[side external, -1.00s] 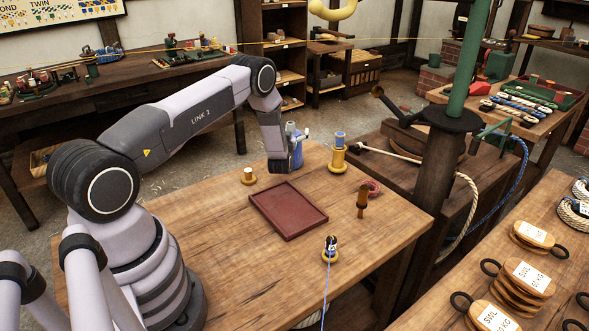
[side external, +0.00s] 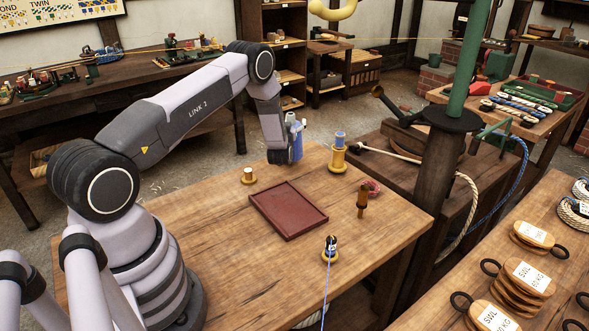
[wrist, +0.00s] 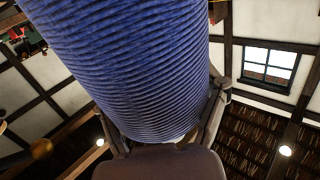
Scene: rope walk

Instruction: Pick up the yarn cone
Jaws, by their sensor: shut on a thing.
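The yarn cone (wrist: 130,60) is wound in blue yarn and fills much of the wrist view, tilted in that picture. My gripper (wrist: 166,115) is shut on it, with one finger on each side of its lower part. In the side external view the cone (side external: 296,140) shows as a small blue shape at the end of my arm, partly hidden by my wrist.
A red tray (side external: 288,210) lies mid-table. Around it stand a small gold spool (side external: 248,176), a blue-topped yellow spool (side external: 338,155), a wooden-handled tool (side external: 362,200) and a spool with blue line (side external: 330,248). A green post (side external: 468,60) rises beyond the right edge.

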